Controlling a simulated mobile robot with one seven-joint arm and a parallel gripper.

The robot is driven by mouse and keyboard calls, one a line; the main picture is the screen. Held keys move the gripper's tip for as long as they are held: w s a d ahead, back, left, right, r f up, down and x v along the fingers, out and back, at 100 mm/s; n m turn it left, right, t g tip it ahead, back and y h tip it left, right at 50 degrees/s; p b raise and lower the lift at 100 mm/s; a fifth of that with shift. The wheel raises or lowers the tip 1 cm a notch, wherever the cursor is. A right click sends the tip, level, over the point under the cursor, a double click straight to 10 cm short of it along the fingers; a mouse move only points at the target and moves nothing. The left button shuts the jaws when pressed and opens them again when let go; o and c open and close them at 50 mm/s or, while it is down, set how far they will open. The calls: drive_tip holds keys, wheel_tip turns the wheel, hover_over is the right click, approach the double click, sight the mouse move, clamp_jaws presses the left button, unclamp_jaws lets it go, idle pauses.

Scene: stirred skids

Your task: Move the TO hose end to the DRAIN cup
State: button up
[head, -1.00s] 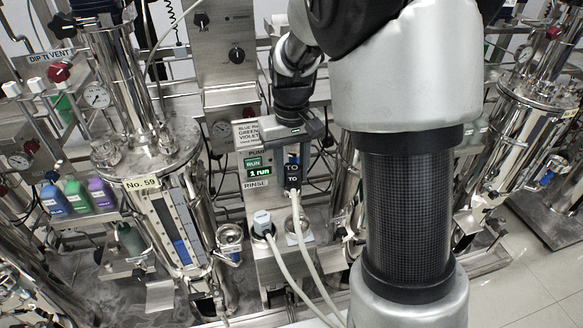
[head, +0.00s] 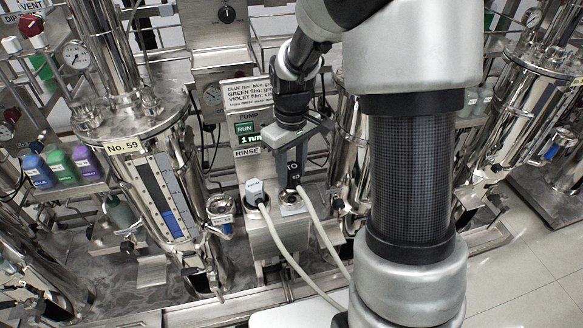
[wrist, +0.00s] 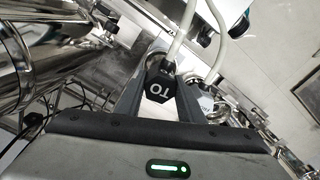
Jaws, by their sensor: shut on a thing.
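My gripper (head: 292,165) is shut on the TO hose end (head: 291,178), a dark block with white TO lettering. It hangs about upright in front of the pump panel, with its pale hose running down to the right. The TO lettering also shows between the fingers in the wrist view (wrist: 158,89). A metal cup (head: 291,207) lies just under the hose end; I cannot tell whether they touch. A second, white-capped hose end (head: 254,188) stands in the neighbouring cup to the left. I cannot read a DRAIN label on any cup.
The pump panel (head: 247,135) shows a lit green RUN display and a RINSE label. Vessel No. 59 (head: 124,147) stands left, with a small metal cup (head: 221,212) at its right side. Coloured bottles (head: 62,166) sit far left. Open floor (head: 520,260) lies right.

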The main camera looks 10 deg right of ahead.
idle(0.3)
drive_tip(key=shift+f+b, duration=0.75)
drive_tip(key=shift+f, duration=0.45)
drive_tip(key=shift+f, duration=0.2)
drive_tip(key=shift+f, duration=0.3)
drive_tip(key=o, duration=1.4)
drive_tip(key=shift+c, duration=0.2)
wheel_tip(320, 180, up, 30)
drive_tip(key=p, duration=1.6)
drive_tip(key=shift+r, duration=0.15)
